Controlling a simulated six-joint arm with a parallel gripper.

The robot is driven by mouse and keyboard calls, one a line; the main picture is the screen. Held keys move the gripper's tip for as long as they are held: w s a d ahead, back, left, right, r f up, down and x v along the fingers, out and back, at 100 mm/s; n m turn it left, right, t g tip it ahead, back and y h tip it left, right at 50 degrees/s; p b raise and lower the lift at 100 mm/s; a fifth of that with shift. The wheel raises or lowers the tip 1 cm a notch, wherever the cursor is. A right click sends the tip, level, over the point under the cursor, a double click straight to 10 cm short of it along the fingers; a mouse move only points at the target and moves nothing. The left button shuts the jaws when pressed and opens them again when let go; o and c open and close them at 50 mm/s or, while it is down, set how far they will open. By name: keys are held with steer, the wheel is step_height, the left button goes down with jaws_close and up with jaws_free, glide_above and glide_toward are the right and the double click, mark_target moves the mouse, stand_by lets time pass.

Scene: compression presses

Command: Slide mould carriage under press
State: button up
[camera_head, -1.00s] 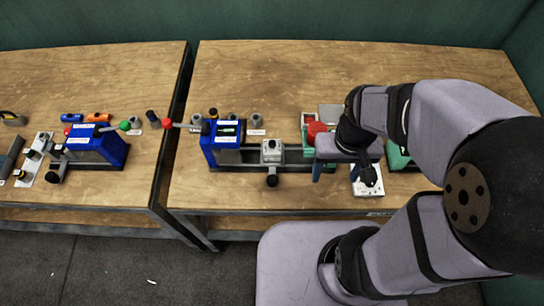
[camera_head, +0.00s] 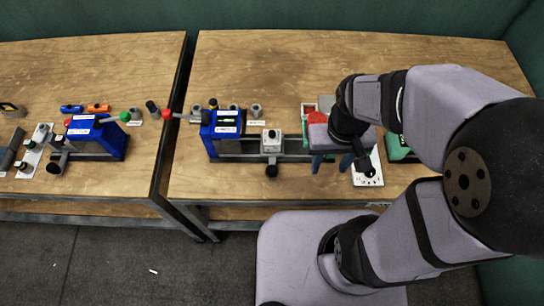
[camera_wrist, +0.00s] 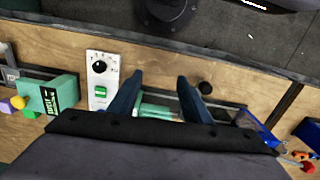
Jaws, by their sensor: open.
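The mould carriage (camera_head: 271,142) is a small grey block with a black knob (camera_head: 271,171) at its front. It sits on a dark rail, just right of the blue press (camera_head: 222,130), not under it. My gripper (camera_head: 330,164) points down to the right of the carriage, apart from it, with its blue fingers spread and nothing seen held. In the wrist view, the fingers (camera_wrist: 160,76) stand open over pale green parts, and a black knob (camera_wrist: 205,88) lies just beyond the right finger. The carriage block itself is largely hidden there.
A white control panel (camera_head: 367,170) with a dial lies right of my gripper, and a green unit (camera_head: 398,148) stands beyond it. A red-topped part (camera_head: 317,117) is partly behind my wrist. Another blue press (camera_head: 95,137) stands on the left table. The back of the right table is clear.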

steer(key=s+a+f+n+g+p, duration=0.2)
steer(key=s+a+n, duration=0.1)
steer(key=a, duration=0.2)
steer(key=t, duration=0.2)
glide_above(272, 169)
step_height(272, 169, down, 2)
steer(key=shift+f+p, duration=0.2)
steer(key=shift+p, duration=0.25)
steer(key=shift+m, duration=0.3)
steer(key=shift+f+p, duration=0.5)
steer(key=shift+f, duration=3.1)
